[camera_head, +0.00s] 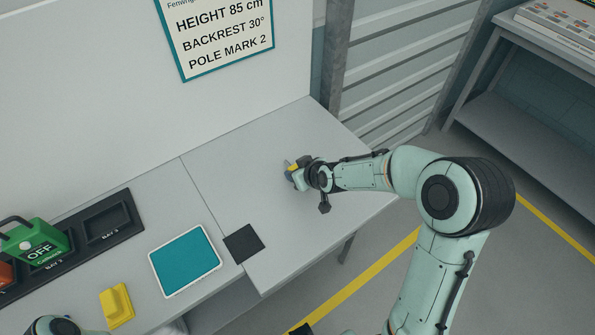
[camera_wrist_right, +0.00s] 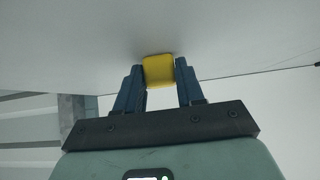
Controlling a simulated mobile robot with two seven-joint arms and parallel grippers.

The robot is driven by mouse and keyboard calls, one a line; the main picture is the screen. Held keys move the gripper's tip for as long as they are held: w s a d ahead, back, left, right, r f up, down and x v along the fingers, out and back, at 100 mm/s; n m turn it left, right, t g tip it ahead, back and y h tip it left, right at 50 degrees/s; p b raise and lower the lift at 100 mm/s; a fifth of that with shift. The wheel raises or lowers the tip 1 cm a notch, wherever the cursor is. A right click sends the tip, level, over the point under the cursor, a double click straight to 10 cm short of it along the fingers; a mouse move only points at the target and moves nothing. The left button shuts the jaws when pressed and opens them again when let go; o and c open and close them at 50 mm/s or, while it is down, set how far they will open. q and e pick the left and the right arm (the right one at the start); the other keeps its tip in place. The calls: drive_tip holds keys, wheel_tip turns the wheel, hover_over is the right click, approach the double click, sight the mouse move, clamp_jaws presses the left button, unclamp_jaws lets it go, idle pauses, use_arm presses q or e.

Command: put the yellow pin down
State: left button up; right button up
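The yellow pin (camera_wrist_right: 159,71) sits between the two dark blue fingers of my right gripper (camera_wrist_right: 159,84) in the right wrist view. The fingers touch it on both sides. Only its blocky yellow end shows clearly. In the head view my right gripper (camera_head: 291,171) is over the right part of the grey table (camera_head: 225,170), with a small bit of yellow at its fingers. I cannot tell whether the pin touches the tabletop. A piece of my left arm shows at the bottom left edge of the head view; its fingers are not visible.
A dark square pad (camera_head: 243,244), a teal-topped white tray (camera_head: 186,262) and a yellow block (camera_head: 117,305) lie on the table. A black bay holder (camera_head: 126,235) with a green "OFF" item (camera_head: 36,243) stands left. The tabletop around my right gripper is clear. A wall sign (camera_head: 222,32) hangs behind.

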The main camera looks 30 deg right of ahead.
drive_tip(key=o, duration=0.3)
drive_tip(key=shift+r, duration=0.2)
drive_tip(key=shift+s+r, duration=0.2)
drive_tip(key=shift+v, duration=1.15)
drive_tip(key=p+v, duration=0.3)
drive_tip(key=v, duration=0.1)
drive_tip(key=shift+w+d+r, duration=0.1)
drive_tip(key=shift+w+r, duration=0.05)
drive_tip(key=shift+w, duration=0.1)
use_arm(q)
drive_tip(key=w+r+p, duration=0.4)
drive_tip(key=w+r, duration=0.3)
drive_tip(key=r, duration=0.2)
drive_tip(key=shift+t, duration=0.4)
use_arm(e)
drive_tip(key=v, duration=0.5)
drive_tip(key=shift+s, duration=0.25)
